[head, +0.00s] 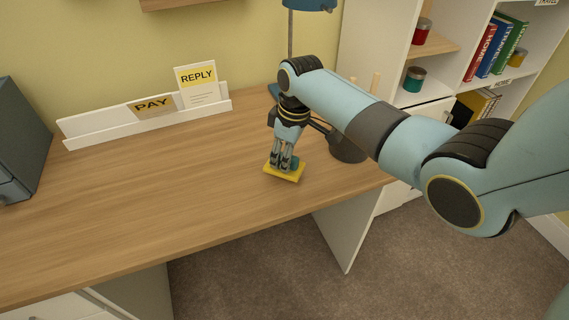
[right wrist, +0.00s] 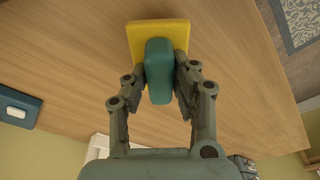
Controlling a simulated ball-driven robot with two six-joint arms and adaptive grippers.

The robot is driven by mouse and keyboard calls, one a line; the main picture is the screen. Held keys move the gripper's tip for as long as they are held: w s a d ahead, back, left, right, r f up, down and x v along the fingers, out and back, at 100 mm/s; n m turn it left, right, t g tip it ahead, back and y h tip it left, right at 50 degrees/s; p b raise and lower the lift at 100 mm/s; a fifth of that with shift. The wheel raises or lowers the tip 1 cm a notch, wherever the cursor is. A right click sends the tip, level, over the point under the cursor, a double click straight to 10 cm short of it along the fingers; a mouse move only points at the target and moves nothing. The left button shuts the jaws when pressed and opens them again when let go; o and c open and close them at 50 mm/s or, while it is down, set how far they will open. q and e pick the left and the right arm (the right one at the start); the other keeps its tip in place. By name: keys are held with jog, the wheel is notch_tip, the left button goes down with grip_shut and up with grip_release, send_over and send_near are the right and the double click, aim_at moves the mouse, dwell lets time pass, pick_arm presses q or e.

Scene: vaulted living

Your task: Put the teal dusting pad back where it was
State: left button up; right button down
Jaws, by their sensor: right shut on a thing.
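The dusting pad has a teal grip block (right wrist: 158,70) on a flat yellow base (right wrist: 140,35). In the head view its yellow base (head: 286,174) is at the desk top, right of centre and near the front edge. My right gripper (head: 284,164) points down and is shut on the teal block; it also shows in the right wrist view (right wrist: 163,85), with a finger on each side. I cannot tell whether the base touches the desk or hangs just above it. The fingers hide part of the teal block in the head view. My left gripper is not in view.
The wooden desk (head: 150,200) is clear at left and middle. A white letter rack (head: 95,128) with PAY and REPLY cards stands at the back. A dark lamp base (head: 347,150) is close right of my gripper. A grey cabinet (head: 18,140) stands left; shelves (head: 440,90) stand right.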

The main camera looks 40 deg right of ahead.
notch_tip(320, 180, down, 2)
jog(key=shift+f, duration=0.1)
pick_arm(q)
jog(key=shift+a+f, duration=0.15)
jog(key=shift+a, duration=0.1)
pick_arm(e)
jog(key=shift+f, duration=0.1)
jog(key=c, duration=1.1)
grip_release()
jog(key=shift+r, duration=0.5)
jog(key=r, duration=0.3)
jog(key=s+r+p, duration=0.1)
jog(key=r, duration=0.3)
jog(key=d+r, duration=0.1)
jog(key=r, duration=0.3)
jog(key=shift+s+r+p, duration=0.1)
jog(key=shift+s+p, duration=0.15)
jog(key=shift+p, duration=0.15)
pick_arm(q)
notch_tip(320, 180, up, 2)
pick_arm(e)
jog(key=shift+s, duration=0.1)
